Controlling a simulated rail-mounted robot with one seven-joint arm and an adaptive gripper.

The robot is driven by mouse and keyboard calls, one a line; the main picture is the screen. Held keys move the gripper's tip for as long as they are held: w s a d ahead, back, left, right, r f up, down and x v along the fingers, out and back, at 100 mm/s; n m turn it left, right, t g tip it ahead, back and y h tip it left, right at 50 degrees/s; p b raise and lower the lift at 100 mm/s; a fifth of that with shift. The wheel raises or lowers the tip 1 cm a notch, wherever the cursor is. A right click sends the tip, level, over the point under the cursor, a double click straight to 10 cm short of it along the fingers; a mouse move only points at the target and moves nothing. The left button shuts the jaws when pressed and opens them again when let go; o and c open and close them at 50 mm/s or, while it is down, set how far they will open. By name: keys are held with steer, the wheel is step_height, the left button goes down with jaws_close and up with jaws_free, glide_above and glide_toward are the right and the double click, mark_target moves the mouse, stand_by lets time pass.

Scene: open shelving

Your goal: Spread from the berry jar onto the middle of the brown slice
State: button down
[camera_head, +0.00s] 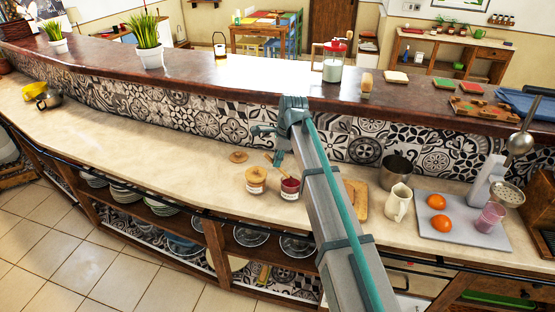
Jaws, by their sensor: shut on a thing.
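The berry jar (290,188), with dark red contents and a pale label, stands on the lower cream counter. My gripper (278,158) is above and slightly left of it, pointing down. It is shut on a thin light-brown utensil (282,173), whose lower end is at the jar's mouth. I cannot tell how deep it reaches. A second jar (256,180) with tan contents stands just left of the berry jar. A wooden board (361,198) lies right of the jars, partly hidden by my arm. I cannot pick out the brown slice surely; my arm may hide it.
A round tan lid (238,156) lies behind the jars. Right of the board are a metal pot (396,172), a cream pitcher (398,203) and a grey tray (465,238) with oranges. The raised bar (215,75) runs behind.

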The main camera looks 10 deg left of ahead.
steer(key=shift+r, duration=0.15)
steer(key=shift+w+a+p+v, duration=0.1)
steer(key=shift+a+p+v, duration=0.15)
steer(key=shift+p+v, duration=0.7)
steer(key=shift+w+a+p+v, duration=0.1)
steer(key=shift+a+p+v, duration=0.15)
steer(key=shift+p+v, duration=0.7)
steer(key=shift+w+a+p+v, duration=0.1)
steer(key=shift+a+p+v, duration=0.3)
steer(key=shift+v, duration=1)
steer(key=shift+d+r, duration=0.15)
